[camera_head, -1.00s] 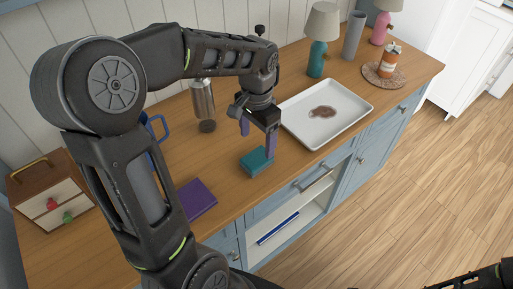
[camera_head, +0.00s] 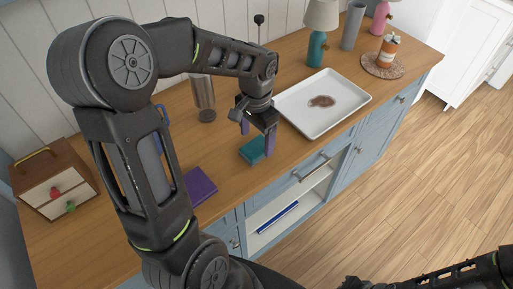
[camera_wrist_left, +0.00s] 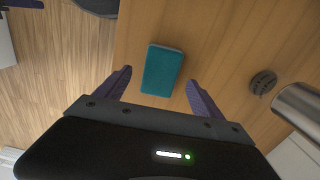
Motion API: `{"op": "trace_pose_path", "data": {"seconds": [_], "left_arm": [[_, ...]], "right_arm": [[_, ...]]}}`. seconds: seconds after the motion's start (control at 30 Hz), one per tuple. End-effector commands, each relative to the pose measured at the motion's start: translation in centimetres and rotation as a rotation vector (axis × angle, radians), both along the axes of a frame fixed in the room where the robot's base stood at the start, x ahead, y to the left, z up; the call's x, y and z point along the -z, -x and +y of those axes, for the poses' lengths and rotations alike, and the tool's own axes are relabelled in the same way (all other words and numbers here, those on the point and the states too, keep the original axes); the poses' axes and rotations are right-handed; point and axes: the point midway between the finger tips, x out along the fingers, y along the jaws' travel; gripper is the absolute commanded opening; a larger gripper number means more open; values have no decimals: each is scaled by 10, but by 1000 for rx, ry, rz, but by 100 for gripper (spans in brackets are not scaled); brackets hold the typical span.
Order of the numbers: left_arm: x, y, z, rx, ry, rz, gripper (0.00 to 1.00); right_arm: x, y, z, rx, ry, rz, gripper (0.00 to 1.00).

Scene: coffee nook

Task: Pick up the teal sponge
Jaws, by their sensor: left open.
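The teal sponge (camera_head: 252,149) lies flat on the wooden counter, left of the white tray; it also shows in the left wrist view (camera_wrist_left: 162,70). My left gripper (camera_head: 257,140) is open and empty above the counter by the sponge, pointing down. In the left wrist view its two purple fingers (camera_wrist_left: 160,77) stand on either side of the sponge's near end, with gaps on both sides. In the head view a finger hides part of the sponge's right end. My right arm shows at the bottom right; its gripper is not in view.
The white tray (camera_head: 345,115) with a brown stain lies to the right. A purple flat block (camera_head: 200,186) lies left of the sponge. A metallic cylinder (camera_head: 203,93) stands behind. The counter's front edge runs close to the sponge. A small drawer box (camera_head: 55,190) stands far left.

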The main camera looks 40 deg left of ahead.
Motion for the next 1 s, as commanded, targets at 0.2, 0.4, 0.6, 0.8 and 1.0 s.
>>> {"op": "trace_pose_path", "data": {"seconds": [0.2,0.4,0.6,0.8,1.0], "left_arm": [[31,1,0,0,1,5,78],[40,0,1,0,0,1,78],[40,0,1,0,0,1,78],[40,0,1,0,0,1,78],[40,0,1,0,0,1,70]], "right_arm": [[-10,1,0,1,2,4,0],[-10,1,-1,2,3,4,0],[-10,1,-1,1,3,4,0],[-10,1,-1,1,3,4,0],[-10,1,-1,1,2,4,0]]}}
